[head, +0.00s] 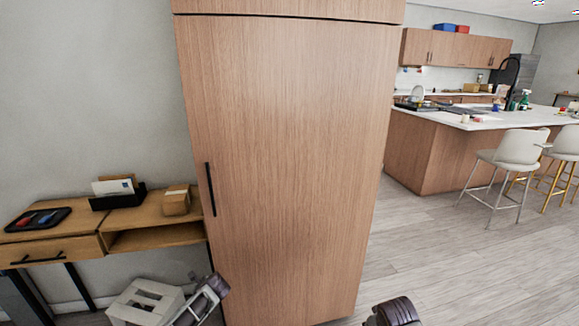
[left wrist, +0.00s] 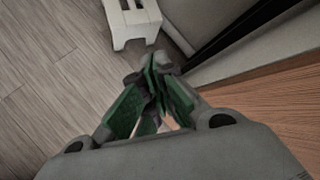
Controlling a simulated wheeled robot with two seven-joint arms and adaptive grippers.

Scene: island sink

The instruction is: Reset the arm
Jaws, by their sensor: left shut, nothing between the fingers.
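My left gripper (left wrist: 155,68) shows in the left wrist view with its green-padded fingers drawn together and nothing between them. It points down over the floor beside the tall wooden cabinet (head: 290,160), whose wood side fills the right edge of the left wrist view (left wrist: 275,95). In the head view, part of my left arm shows low at the left of the cabinet, but its fingers cannot be made out. A dark part of my right arm shows at the bottom edge; the right gripper itself is out of view.
A white step stool (head: 147,302) stands on the floor left of the cabinet, close to my left arm. A wooden desk (head: 75,235) holds a black tray (head: 38,219) and a small box (head: 176,200). An island (head: 440,150) and white stools (head: 518,150) stand right; floor between is clear.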

